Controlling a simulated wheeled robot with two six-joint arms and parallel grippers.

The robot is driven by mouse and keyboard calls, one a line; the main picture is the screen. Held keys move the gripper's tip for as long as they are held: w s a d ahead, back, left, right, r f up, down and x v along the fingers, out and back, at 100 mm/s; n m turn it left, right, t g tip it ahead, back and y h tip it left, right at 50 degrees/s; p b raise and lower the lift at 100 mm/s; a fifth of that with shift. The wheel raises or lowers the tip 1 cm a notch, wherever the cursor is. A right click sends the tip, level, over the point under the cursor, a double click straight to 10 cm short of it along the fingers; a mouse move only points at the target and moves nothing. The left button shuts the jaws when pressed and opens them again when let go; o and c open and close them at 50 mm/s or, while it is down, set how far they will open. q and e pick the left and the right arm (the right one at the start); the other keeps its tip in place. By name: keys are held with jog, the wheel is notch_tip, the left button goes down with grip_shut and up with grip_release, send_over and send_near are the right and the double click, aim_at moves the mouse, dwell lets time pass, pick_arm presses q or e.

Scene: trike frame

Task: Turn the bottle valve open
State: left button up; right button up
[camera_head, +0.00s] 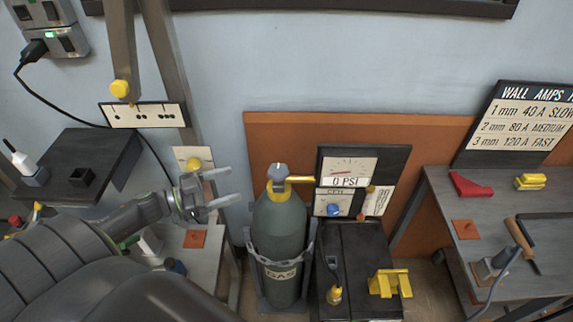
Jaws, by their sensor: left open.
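The green gas bottle (278,238) stands upright in a metal holder against the orange board. Its valve, a grey knob (278,171) on a yellow fitting, sits on top of the bottle. A gauge panel (361,166) reading 0 PSI is to the right of the valve, joined to it by a yellow pipe. My left gripper (224,187) is open and empty, to the left of the valve and apart from it, fingers pointing right. My right gripper is not in view.
A black welder box (358,260) with a yellow clamp (389,283) stands right of the bottle. A workbench (455,215) with tools is at the right. A dark shelf (112,147) and a lower table (211,257) are at the left.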

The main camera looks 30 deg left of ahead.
aim_at(285, 168)
pick_arm(q)
jog(key=p+x, duration=0.3)
jog(key=x, duration=1.2)
jog(key=shift+w+d, duration=0.15)
jog(key=shift+w, duration=0.1)
jog(key=shift+w+d, duration=0.25)
jog(key=shift+w, duration=0.05)
jog(key=c, duration=1)
jog(key=shift+o, duration=0.2)
jog(key=shift+p, duration=0.35)
